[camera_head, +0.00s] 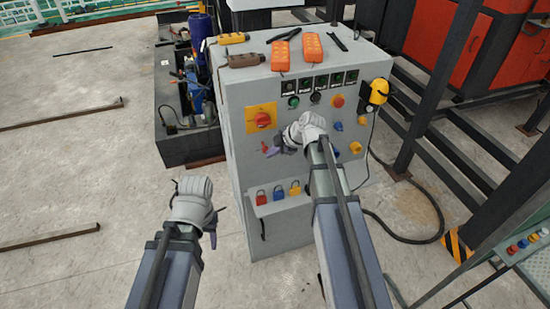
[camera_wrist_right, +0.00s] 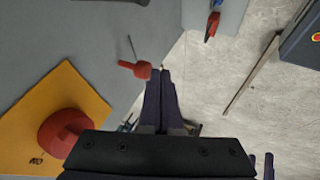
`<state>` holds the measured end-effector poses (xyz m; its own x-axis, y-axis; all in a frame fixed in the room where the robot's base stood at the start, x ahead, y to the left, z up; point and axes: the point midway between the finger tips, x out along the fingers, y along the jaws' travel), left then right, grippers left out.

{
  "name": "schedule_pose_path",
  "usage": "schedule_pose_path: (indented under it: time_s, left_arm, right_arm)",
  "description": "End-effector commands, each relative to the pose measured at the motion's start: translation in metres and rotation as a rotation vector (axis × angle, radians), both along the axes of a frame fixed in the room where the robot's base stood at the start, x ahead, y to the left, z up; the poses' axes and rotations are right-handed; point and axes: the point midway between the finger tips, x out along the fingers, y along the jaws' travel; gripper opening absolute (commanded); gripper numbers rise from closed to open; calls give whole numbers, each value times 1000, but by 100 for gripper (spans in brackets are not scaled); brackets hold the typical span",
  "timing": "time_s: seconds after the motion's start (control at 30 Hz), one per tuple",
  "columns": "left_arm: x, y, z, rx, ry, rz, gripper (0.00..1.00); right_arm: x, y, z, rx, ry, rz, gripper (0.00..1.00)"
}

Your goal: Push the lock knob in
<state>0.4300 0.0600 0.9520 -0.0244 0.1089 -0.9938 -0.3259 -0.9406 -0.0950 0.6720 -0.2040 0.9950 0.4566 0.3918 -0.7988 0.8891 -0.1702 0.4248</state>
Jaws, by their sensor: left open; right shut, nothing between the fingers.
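A small red knob with a short handle (camera_wrist_right: 136,69) sticks out of the grey cabinet front in the right wrist view. It also shows in the head view (camera_head: 264,148), left of my right gripper; I take it to be the lock knob. My right gripper (camera_wrist_right: 161,74) is shut and empty, its fingertips right beside the knob; I cannot tell whether they touch it. In the head view my right gripper (camera_head: 272,151) is in front of the panel, partly hidden by its wrist. My left gripper (camera_head: 213,230) is open, low and left of the cabinet, away from the panel.
A red rotary switch (camera_head: 262,120) on a yellow plate sits just above the knob. Coloured padlocks (camera_head: 278,194) hang on the lower front of the grey cabinet (camera_head: 240,180). Orange pendants (camera_head: 281,56) lie on top. Open floor lies left; a black cable (camera_head: 425,238) lies right.

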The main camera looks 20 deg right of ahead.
Motion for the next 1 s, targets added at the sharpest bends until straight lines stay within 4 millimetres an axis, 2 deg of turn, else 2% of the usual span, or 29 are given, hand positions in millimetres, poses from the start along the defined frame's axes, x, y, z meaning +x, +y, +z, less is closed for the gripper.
schedule_pose_path:
  time_s: [0.43,0.63,1.0]
  left_arm:
    - [0,0,0,0,0,0,50]
    - [0,0,0,0,0,0,50]
    - [0,0,0,0,0,0,50]
  right_arm:
    - [5,0,0,0,0,0,0]
    - [29,1,0,0,0,1,0]
    - [29,2,0,1,-5,-2,0]
